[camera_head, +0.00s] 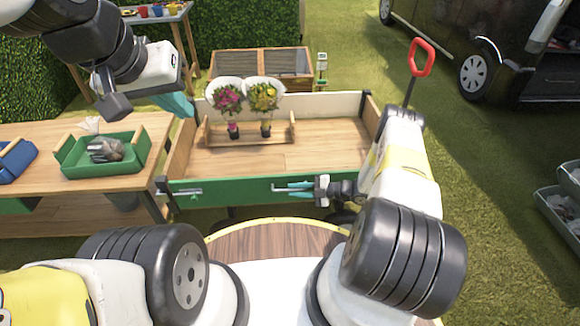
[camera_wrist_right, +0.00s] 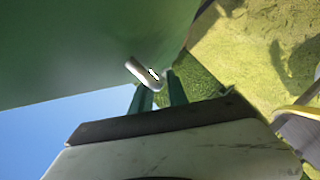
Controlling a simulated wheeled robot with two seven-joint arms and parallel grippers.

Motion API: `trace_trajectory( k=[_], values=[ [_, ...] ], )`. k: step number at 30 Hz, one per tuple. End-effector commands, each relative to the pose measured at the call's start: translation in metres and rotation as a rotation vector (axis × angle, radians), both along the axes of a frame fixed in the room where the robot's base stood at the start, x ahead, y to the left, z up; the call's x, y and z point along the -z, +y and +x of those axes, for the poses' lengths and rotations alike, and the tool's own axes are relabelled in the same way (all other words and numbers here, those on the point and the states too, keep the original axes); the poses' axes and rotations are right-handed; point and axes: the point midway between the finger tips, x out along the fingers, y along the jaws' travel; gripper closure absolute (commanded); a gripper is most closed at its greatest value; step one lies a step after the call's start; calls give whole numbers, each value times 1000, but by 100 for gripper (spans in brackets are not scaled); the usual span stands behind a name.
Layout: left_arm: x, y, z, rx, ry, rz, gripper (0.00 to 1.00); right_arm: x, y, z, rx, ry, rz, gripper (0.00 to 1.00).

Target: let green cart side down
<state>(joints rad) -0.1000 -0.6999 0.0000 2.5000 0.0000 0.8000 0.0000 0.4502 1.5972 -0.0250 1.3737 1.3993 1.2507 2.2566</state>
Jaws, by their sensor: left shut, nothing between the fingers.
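The cart's green side (camera_head: 240,188) stands upright along the near edge of the wooden cart bed (camera_head: 335,160). It has a metal latch at the left (camera_head: 185,191) and another at the right (camera_head: 283,189). My right gripper (camera_head: 292,189) is at the right latch, outside the panel. In the right wrist view, the fingers (camera_wrist_right: 162,88) are apart with the metal latch handle (camera_wrist_right: 142,72) at their tips; whether they grip it is unclear. My left gripper (camera_head: 178,105) is shut and empty above the cart's left end.
Two flower bouquets (camera_head: 230,100) stand in a wooden rack in the cart. A table at left holds a green tray (camera_head: 135,160) and a blue tray (camera_head: 17,158). A dark van (camera_head: 470,40) is at back right. The cart's red handle (camera_head: 421,58) rises at the right. Crates (camera_head: 565,190) sit at far right.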

Motion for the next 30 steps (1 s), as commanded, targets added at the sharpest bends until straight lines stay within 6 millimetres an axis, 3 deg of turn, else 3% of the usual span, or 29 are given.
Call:
trace_trajectory(
  k=[11, 15, 30],
  values=[
    [0, 0, 0, 0, 0, 0, 100, 2, 9, 3, 0, -1, 0, 80],
    [0, 0, 0, 0, 0, 0, 100, 2, 9, 3, 0, -1, 0, 100],
    [0, 0, 0, 0, 0, 0, 100, 2, 9, 3, -1, -1, -1, 100]
  ],
)
